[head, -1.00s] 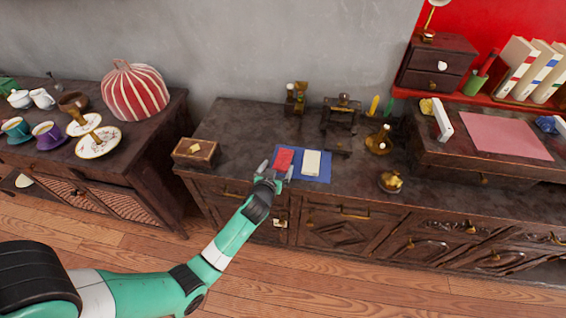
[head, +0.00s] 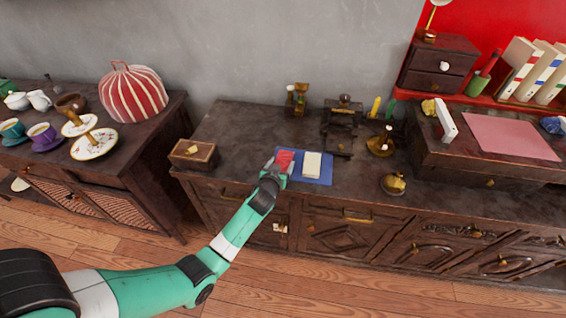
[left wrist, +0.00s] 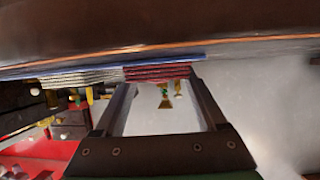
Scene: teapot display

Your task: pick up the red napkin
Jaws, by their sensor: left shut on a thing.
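The red napkin (head: 285,157) is a folded stack on the left part of a blue mat (head: 322,181) on the dark cabinet. It also shows in the left wrist view (left wrist: 158,73), layered, between my fingertips. My left gripper (head: 280,164) is shut on the red napkin, with one finger on each side of it. The wrist view shows the gripper (left wrist: 162,84) too. The napkin still appears at mat level. My right gripper is not in view.
A pale folded napkin stack (head: 312,166) lies close to the right of the red one. A small wooden box (head: 193,154) stands to the left. Brass items (head: 380,145) and a small pot (head: 393,184) stand to the right. The cabinet top behind the mat is partly clear.

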